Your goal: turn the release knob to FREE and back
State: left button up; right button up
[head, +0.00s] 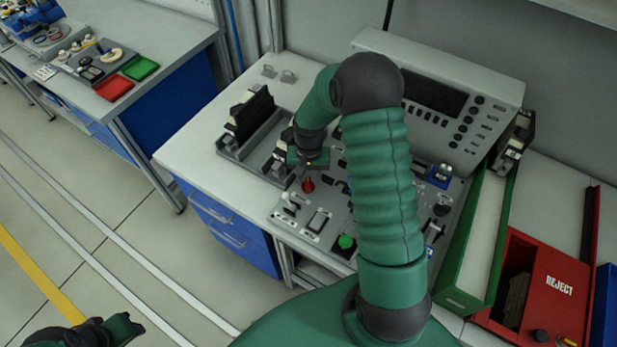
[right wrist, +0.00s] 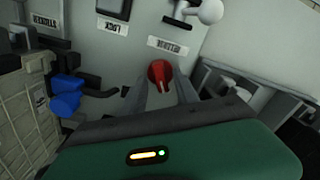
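The red release knob (head: 308,185) stands on the grey control panel (head: 283,213) on the bench. In the right wrist view the red knob (right wrist: 159,74) shows between the tips of my right gripper (right wrist: 161,88), near a label that reads RELEASE upside down. The two grey fingers stand apart, one on each side of the knob; I cannot tell whether they touch it. In the head view my right gripper (head: 300,176) points down just above and behind the knob. My left gripper (head: 128,326) is at the bottom left, away from the bench, its fingers unclear.
A green button (head: 346,242) and a rocker switch (head: 318,221) sit in front of the knob. A dark-slotted fixture (head: 250,130) is behind left. A green bin (head: 464,297) and a red REJECT bin (head: 560,275) stand at right. The bench's left front corner is clear.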

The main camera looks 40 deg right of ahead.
jog(key=shift+w, duration=0.1)
jog(key=shift+c, duration=1)
grip_shut()
